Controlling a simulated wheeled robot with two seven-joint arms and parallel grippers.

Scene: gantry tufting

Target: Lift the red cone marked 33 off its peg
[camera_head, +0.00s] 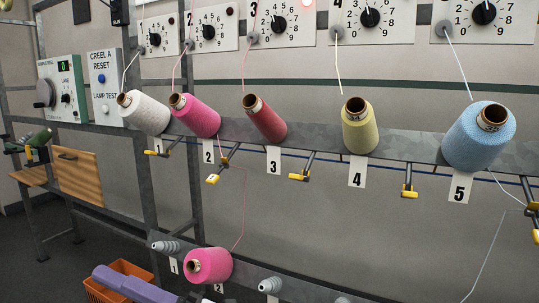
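A red cone (265,120) of yarn sits tilted on the upper rail above label 3 (273,161). Its brown core end faces up and left. A red thread runs up from it to the panel with dial 3 (281,24), where a red lamp (308,2) is lit. I cannot read a mark 33 on the cone. Its peg is hidden inside it. Neither of my grippers is in view.
White (145,114), pink (197,117), yellow (359,127) and blue (480,138) cones share the upper rail (321,136). A pink cone (209,266) and bare grey pegs (270,285) are on the lower rail. An orange crate (112,292) stands lower left.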

